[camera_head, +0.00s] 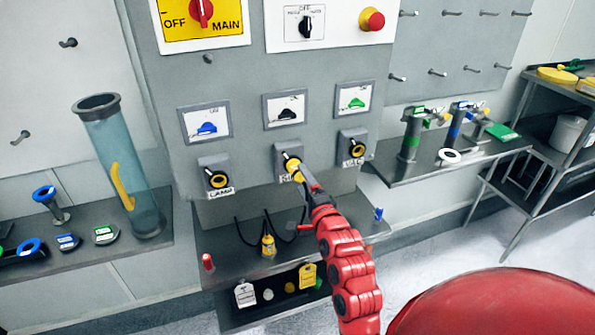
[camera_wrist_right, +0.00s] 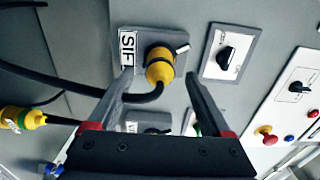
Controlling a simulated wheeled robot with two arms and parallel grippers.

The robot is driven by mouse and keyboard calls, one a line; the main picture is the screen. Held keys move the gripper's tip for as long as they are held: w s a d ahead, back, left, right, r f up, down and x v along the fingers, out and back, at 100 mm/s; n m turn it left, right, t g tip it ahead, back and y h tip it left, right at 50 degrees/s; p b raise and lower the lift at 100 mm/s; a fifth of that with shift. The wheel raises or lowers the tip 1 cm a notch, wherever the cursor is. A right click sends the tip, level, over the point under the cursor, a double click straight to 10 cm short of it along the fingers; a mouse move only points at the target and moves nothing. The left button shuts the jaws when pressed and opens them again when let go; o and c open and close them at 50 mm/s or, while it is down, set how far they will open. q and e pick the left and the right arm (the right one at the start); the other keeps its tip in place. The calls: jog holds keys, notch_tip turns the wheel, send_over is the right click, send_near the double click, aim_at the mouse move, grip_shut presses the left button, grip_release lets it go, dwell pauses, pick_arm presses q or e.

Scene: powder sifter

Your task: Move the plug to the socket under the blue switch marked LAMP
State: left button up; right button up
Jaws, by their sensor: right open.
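The yellow plug (camera_wrist_right: 159,68) with a black cord sits in the middle socket, labelled SIFT (camera_wrist_right: 127,50); it also shows in the head view (camera_head: 291,167). My right gripper (camera_wrist_right: 158,78) is open, with its fingers on either side of the plug; whether they touch it I cannot tell. In the head view my right gripper (camera_head: 306,178) is at the SIFT socket and partly covers it. The LAMP socket (camera_head: 216,178) is to the left, under the blue switch (camera_head: 207,128), and shows a yellow ring with a dark centre. My left gripper is not in view.
The VAC socket (camera_head: 352,148) is to the right, under the green switch (camera_head: 356,103). Another yellow connector (camera_head: 268,246) with black cords stands on the shelf below. A clear tube (camera_head: 120,150) stands on the left shelf. The space before the LAMP socket looks free.

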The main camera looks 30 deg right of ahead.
aim_at(298, 173)
jog(key=shift+b+x, duration=0.35)
jog(key=shift+x, duration=2)
grip_shut()
jog(key=shift+s+f, duration=0.1)
jog(key=shift+s+a, duration=0.2)
jog(key=shift+s, duration=0.5)
jog(key=shift+s+a, duration=0.1)
jog(key=shift+s, duration=0.25)
